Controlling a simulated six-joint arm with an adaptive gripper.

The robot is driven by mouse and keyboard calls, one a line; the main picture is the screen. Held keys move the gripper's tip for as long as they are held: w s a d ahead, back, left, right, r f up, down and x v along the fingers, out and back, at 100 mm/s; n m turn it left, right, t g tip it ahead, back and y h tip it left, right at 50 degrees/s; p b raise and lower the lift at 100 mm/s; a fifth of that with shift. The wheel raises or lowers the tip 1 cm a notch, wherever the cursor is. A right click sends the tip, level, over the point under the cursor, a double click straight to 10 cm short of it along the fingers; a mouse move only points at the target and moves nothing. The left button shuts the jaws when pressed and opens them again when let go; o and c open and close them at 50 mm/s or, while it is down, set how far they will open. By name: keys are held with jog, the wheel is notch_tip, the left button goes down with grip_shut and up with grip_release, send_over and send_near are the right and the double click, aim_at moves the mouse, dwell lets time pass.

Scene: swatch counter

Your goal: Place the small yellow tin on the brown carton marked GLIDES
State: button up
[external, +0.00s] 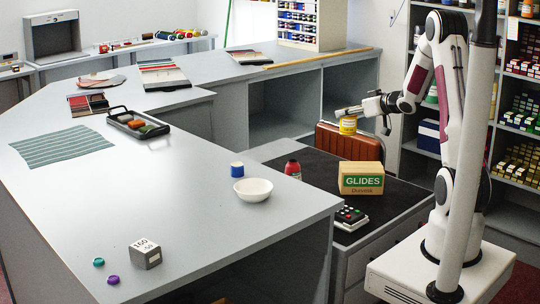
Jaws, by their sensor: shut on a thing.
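The small yellow tin (348,127) hangs in my gripper (350,112), which is shut on it from above. The tin looks upright, with its top hidden at the fingers. The brown carton (361,168) marked GLIDES on a green label stands on the dark top of the lower cabinet. In the external view the tin is above and slightly left of the carton, clearly apart from it. The carton's top shows no object on it.
A brown suitcase (347,146) stands behind the carton. The grey counter (210,215) at left holds a white bowl (253,187) and a blue tin (237,170).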

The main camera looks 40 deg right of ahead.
jog(key=shift+n+y, duration=0.3)
jog(key=shift+y, duration=0.1)
jog(key=shift+s+d+f, duration=0.15)
jog(key=shift+s+d, duration=0.2)
jog(key=shift+s, duration=0.55)
jog(key=shift+s+d+f, duration=0.15)
jog(key=shift+s+d, duration=0.25)
jog(key=shift+s, duration=0.45)
jog(key=shift+s+d+f, duration=0.15)
jog(key=shift+s+d, duration=0.2)
jog(key=shift+s, duration=0.55)
jog(key=shift+f, duration=0.15)
send_over(362, 167)
notch_tip(362, 167, down, 6)
jog(key=shift+w+d, duration=0.15)
jog(key=shift+f, duration=1.85)
jog(key=shift+f, duration=0.2)
